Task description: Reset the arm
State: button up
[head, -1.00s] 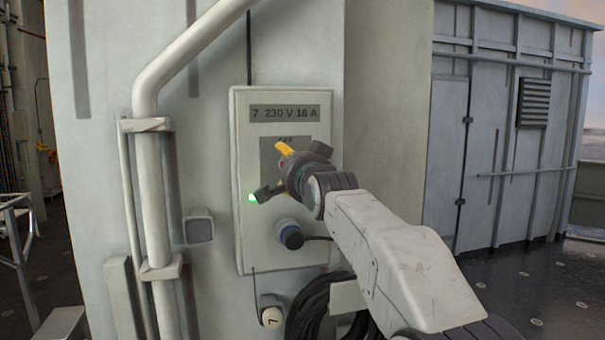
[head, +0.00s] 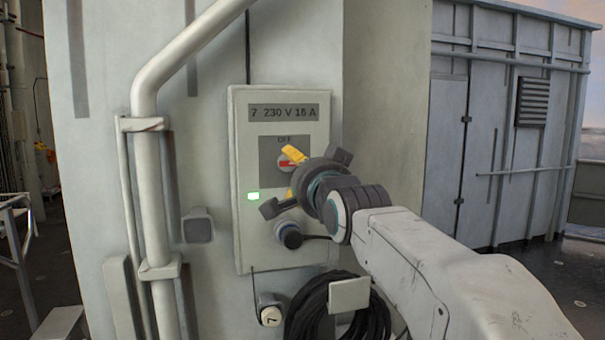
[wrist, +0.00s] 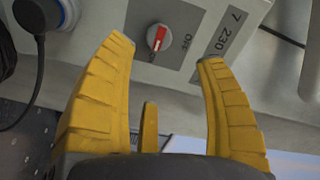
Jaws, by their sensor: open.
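My gripper (wrist: 170,50) has yellow ridged fingers, spread apart with nothing between them in the wrist view. In the head view my gripper (head: 283,178) is in front of the grey switch box (head: 244,235), covering part of its face. A red and white rotary switch (wrist: 157,38) shows beyond the fingertips in the wrist view, apart from them. In the head view the switch (head: 286,164) is partly hidden behind a yellow finger, below the word OFF. A green lamp (head: 253,196) is lit on the box's left side.
A plug (head: 290,236) with a dark cable sits in the lower part of the box. A coiled black cable (head: 375,318) hangs below on the wall. A thick pale pipe (head: 146,200) runs down the wall at left. Open deck lies at right.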

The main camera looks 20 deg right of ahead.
jog(key=s+f+n+g, duration=0.4)
jog(key=f+n+g, duration=0.1)
jog(key=f, duration=0.7)
jog(key=s+f+n+g, duration=0.4)
jog(key=f, duration=0.8)
jog(key=s+f+n+g, duration=0.1)
jog(key=s+f, duration=0.5)
jog(key=s, duration=0.6)
jog(key=s+f+n+g, duration=0.1)
jog(key=s+f+g, duration=0.2)
jog(key=s, duration=1)
notch_tip(320, 180, down, 3)
jog(key=shift+o, duration=0.4)
